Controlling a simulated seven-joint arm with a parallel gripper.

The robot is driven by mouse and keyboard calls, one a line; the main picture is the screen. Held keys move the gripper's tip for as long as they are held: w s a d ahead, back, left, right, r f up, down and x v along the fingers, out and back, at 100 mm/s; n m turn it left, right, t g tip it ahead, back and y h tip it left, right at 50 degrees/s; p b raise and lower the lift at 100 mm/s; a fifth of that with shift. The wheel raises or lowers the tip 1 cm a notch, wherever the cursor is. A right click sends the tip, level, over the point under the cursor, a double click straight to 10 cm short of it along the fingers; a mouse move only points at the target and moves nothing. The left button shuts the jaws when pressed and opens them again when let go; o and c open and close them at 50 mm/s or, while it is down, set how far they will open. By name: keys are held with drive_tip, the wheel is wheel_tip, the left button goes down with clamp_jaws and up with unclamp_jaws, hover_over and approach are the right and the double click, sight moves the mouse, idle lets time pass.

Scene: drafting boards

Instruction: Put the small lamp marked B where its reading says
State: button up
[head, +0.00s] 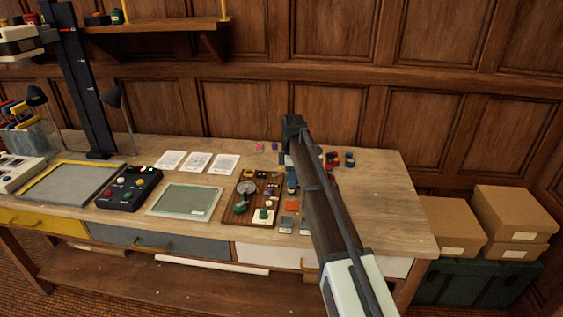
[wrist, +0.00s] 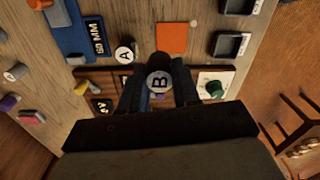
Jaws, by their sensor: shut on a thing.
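My gripper (wrist: 158,92) is shut on a small dark cylinder marked B (wrist: 160,82), the lamp, seen end-on between its two fingers in the wrist view. A similar dark piece marked A (wrist: 125,53) stands just left of it. A wooden panel (head: 237,217) on the desk carries a round dial (head: 246,187) and a green knob (head: 262,215); the knob also shows in the wrist view (wrist: 215,88). The dial's reading is too small to make out.
A blue piece labelled 50 MM (wrist: 75,35), an orange square (wrist: 178,38) and dark square trays (wrist: 230,45) lie around my gripper. White cards (head: 196,162), a green-grey pad (head: 185,200) and a black button box (head: 128,187) lie left. The desk's right end is clear.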

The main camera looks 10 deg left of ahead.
drive_tip(key=shift+s+d+f+n, duration=0.15)
drive_tip(key=shift+s+f+n, duration=0.1)
drive_tip(key=shift+s, duration=0.3)
drive_tip(key=shift+s+d+f+n, duration=0.15)
drive_tip(key=shift+s+n, duration=0.1)
drive_tip(key=shift+s, duration=0.25)
drive_tip(key=shift+f, duration=1.9)
drive_tip(key=shift+f, duration=1)
drive_tip(key=o, duration=1.4)
drive_tip(key=shift+o, duration=0.2)
drive_tip(key=shift+r, duration=0.1)
wheel_tip(320, 180, up, 7)
idle(0.4)
